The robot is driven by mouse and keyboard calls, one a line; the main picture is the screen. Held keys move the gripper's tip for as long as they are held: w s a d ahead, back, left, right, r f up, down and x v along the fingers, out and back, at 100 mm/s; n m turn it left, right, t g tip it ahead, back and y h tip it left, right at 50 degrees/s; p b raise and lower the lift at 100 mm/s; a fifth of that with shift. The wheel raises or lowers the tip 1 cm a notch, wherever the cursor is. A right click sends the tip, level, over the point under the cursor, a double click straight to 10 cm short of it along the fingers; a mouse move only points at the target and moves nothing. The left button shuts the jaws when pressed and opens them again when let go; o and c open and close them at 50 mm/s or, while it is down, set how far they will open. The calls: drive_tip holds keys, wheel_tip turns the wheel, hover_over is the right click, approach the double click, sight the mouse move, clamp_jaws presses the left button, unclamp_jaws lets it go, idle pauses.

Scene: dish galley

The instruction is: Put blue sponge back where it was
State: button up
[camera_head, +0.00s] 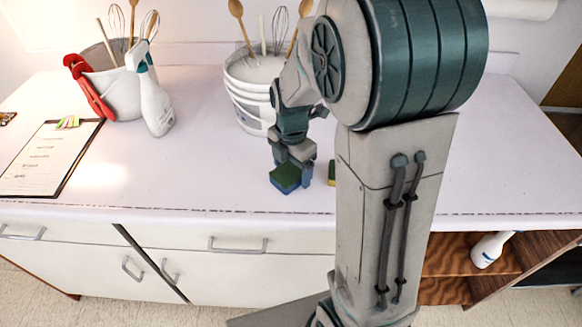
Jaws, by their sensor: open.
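A blue sponge (290,184) with a green top face lies on the white counter, near its front edge. My gripper (292,168) is open and points down at the sponge, with its fingertips right at or just above it. I cannot tell whether the fingers touch the sponge. The gripper and wrist cover the sponge's back part.
A green and yellow sponge (332,173) lies just right, partly hidden by my arm. A white bucket of utensils (247,108) stands behind. At left are a spray bottle (153,103), another utensil bucket (108,88) and a clipboard (45,160). The left-front counter is clear.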

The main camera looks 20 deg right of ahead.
sight(292, 170)
wheel_tip(292, 170, up, 11)
drive_tip(key=s+f+m+t, duration=0.1)
drive_tip(key=s+m+t, duration=0.2)
drive_tip(key=s+m, duration=1.1)
drive_tip(key=shift+a+m, duration=0.2)
drive_tip(key=shift+m, duration=4.6)
